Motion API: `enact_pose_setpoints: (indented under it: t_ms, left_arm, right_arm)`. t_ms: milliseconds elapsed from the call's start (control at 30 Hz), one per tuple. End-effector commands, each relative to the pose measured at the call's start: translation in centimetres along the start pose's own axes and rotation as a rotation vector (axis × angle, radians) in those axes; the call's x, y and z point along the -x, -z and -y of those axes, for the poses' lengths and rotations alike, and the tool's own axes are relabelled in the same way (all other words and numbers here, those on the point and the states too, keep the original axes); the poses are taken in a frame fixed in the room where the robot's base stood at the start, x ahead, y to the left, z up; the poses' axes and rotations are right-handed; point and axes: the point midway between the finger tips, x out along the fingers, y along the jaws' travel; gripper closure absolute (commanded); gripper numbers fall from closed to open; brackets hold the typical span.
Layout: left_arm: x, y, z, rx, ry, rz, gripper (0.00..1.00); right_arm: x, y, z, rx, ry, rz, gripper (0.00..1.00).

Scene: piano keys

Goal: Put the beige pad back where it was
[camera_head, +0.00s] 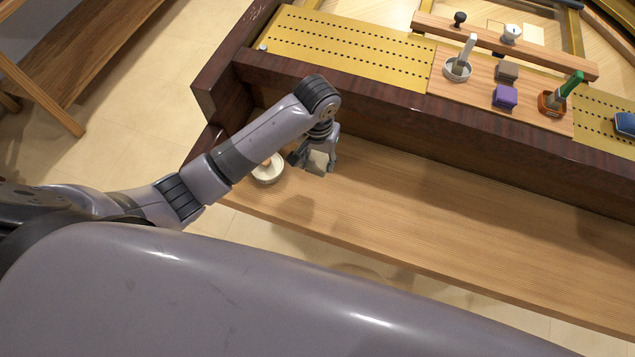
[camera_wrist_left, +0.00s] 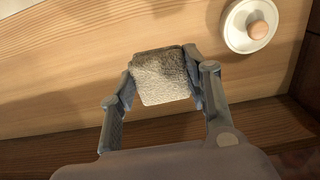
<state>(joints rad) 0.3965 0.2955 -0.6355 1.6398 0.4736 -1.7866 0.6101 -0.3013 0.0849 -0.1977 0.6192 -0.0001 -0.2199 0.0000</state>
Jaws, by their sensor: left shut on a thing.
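The beige pad (camera_wrist_left: 161,77) is a rough, squarish block. My left gripper (camera_wrist_left: 160,82) is shut on it, with one finger on each side. In the head view the pad (camera_head: 319,160) hangs from my left gripper (camera_head: 315,160) over the left part of the wooden keybed shelf (camera_head: 440,215). I cannot tell exactly how high it is above the wood. My right gripper is not in view.
A white round dish (camera_head: 268,174) with a wooden knob lies just left of the gripper. A dark case wall (camera_head: 400,125) rises behind. The shelf's right side is clear.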

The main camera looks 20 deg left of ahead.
Motion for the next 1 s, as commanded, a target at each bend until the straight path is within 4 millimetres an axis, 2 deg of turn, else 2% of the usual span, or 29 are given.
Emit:
enact_pose_setpoints:
  t_ms: [100, 300, 533, 767, 1000]
  left_arm:
    - [-3.3, -0.1, 0.0, 0.001, 0.002, 0.005, 0.82]
    - [-7.9, -0.1, 0.0, 0.001, 0.001, 0.002, 0.82]
    - [-10.0, 0.0, 0.0, -0.001, 0.000, 0.000, 0.82]
    - [-13.1, 0.0, -0.1, 0.000, 0.000, 0.000, 0.82]
    - [-13.4, 0.1, -0.1, -0.001, -0.001, -0.002, 0.82]
  right_arm:
    - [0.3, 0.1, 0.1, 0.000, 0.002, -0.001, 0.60]
    - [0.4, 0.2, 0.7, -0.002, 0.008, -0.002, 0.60]
    - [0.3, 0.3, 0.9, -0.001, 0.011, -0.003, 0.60]
    - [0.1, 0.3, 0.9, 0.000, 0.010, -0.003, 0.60]
    - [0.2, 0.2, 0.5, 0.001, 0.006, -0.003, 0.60]
